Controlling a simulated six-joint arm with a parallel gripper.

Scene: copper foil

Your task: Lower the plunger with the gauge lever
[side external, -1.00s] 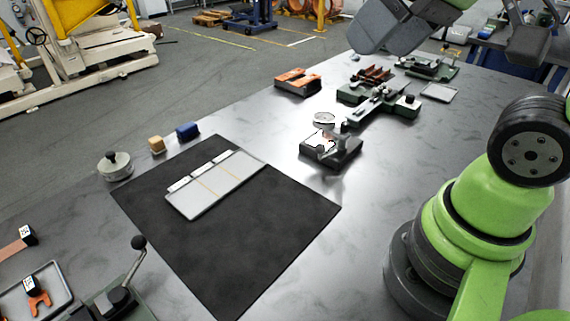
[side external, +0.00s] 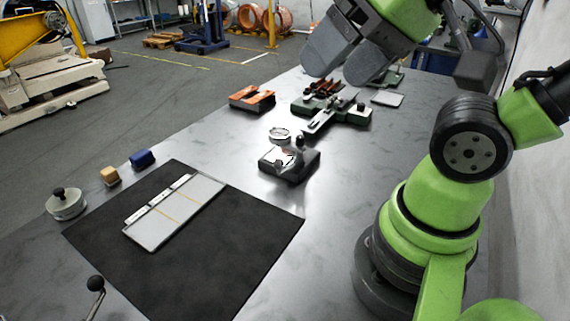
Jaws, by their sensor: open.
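The small gauge (side external: 290,165) stands on the grey bench right of the black mat. It has a dark block base and a round pale dial (side external: 280,134) at its back. A dark upright part with a knob, which looks like the gauge lever (side external: 300,146), rises at its right side. The plunger is too small to make out. My gripper (side external: 352,62) is at the top of the view, above and well apart from the gauge. Its two wide grey fingers are open, with nothing seen between them.
A green fixture (side external: 345,115), an orange-topped block (side external: 252,98) and a pale plate (side external: 388,99) stand behind the gauge. The black mat (side external: 215,255) carries a grey tray (side external: 180,215). A blue block (side external: 142,158), a yellow block (side external: 110,176) and a round weight (side external: 65,205) line the left edge.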

